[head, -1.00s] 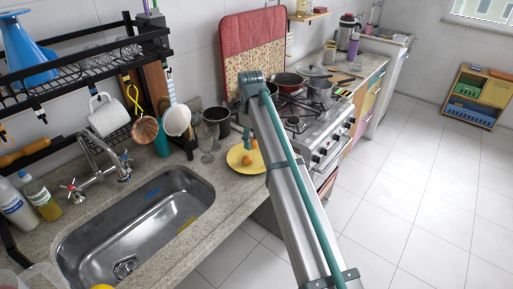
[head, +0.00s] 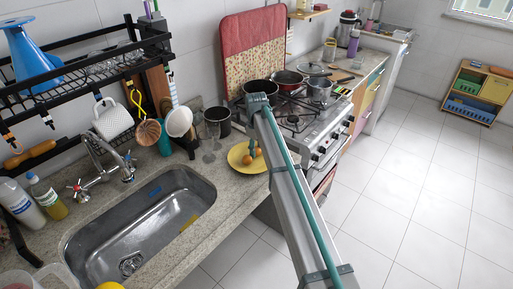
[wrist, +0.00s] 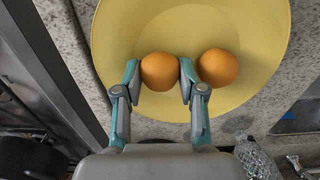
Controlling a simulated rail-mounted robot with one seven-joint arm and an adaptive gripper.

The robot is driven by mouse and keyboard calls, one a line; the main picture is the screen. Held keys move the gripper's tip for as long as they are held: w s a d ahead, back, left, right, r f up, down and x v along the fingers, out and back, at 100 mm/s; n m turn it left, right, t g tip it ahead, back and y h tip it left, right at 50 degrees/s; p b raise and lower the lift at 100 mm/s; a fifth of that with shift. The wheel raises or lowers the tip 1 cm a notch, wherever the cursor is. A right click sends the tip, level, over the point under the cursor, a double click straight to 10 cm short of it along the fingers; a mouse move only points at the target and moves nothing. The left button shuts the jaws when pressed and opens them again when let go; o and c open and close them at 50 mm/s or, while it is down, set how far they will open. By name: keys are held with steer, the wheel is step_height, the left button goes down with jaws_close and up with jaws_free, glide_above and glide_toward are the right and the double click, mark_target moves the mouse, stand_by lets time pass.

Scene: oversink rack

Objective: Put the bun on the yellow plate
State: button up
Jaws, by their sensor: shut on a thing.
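The yellow plate (head: 234,163) lies on the counter between the sink and the stove and fills much of the wrist view (wrist: 115,50). Two round orange-brown things show over it. My gripper (wrist: 159,74) is shut on the left one, the bun (wrist: 159,71), with a finger on each side. The other round thing (wrist: 218,67) is on the plate, right beside my right finger. The bun is over the plate's inside; I cannot tell whether it touches the surface. In the head view my gripper (head: 252,152) is small and partly hidden by my arm.
A steel sink (head: 150,225) is left of the plate. Clear glasses (head: 208,148) and a dark metal cup (head: 218,120) stand behind it. The stove (head: 305,125) with pots is to the right. A black dish rack (head: 90,80) is above the sink.

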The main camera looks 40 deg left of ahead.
mark_target(257, 148)
steer(key=shift+f, duration=0.15)
steer(key=o, duration=0.6)
steer(key=shift+c, duration=0.2)
step_height(257, 148, up, 12)
steer(key=b, duration=0.3)
steer(key=shift+r, duration=0.2)
steer(key=shift+d+f, duration=0.1)
